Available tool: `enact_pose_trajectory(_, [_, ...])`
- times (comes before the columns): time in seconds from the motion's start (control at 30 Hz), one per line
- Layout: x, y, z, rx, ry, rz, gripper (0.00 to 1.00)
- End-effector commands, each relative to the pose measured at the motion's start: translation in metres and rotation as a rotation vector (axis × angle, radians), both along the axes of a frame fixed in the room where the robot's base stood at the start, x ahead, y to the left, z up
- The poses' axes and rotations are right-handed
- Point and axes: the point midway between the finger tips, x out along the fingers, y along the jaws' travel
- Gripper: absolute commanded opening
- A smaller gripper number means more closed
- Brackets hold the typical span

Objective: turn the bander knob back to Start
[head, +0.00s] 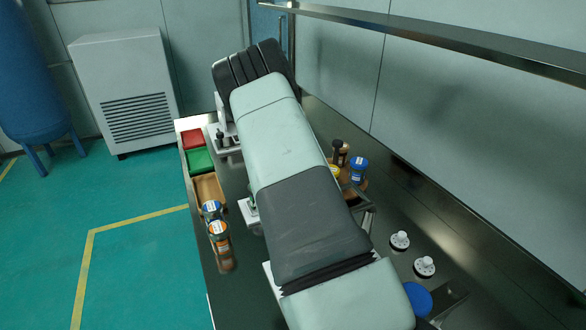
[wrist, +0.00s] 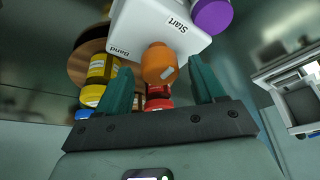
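In the wrist view, the bander is a white box (wrist: 150,22) with the labels "Start" and "Band", which appear upside down. An orange knob (wrist: 160,62) with a small pale mark stands out from its face. The mark lies at the knob's lower right in the picture, and I cannot tell which label it is set to. My gripper (wrist: 161,70) is open, with one teal finger on each side of the knob. Gaps show between fingers and knob. In the head view, my arm covers the middle of the bench and hides my gripper and the knob.
A round brown rack (wrist: 84,62) holds jars, including a yellow one (wrist: 100,70). A purple object (wrist: 211,16) is close beside the box. In the head view, red (head: 193,139) and green (head: 200,161) trays and lidded jars (head: 219,235) line the bench's left edge.

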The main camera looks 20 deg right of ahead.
Motion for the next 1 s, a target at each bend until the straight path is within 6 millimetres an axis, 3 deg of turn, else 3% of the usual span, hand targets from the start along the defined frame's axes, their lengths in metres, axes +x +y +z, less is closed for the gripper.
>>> enact_pose_trajectory(0.27, [-0.001, 0.002, 0.008, 0.000, -0.001, 0.001, 0.69])
enact_pose_trajectory(0.7, [-0.023, 0.025, 0.082, 0.001, -0.002, 0.001, 0.69])
enact_pose_trajectory(1.0, [-0.029, 0.030, 0.100, 0.000, 0.002, 0.001, 0.69])
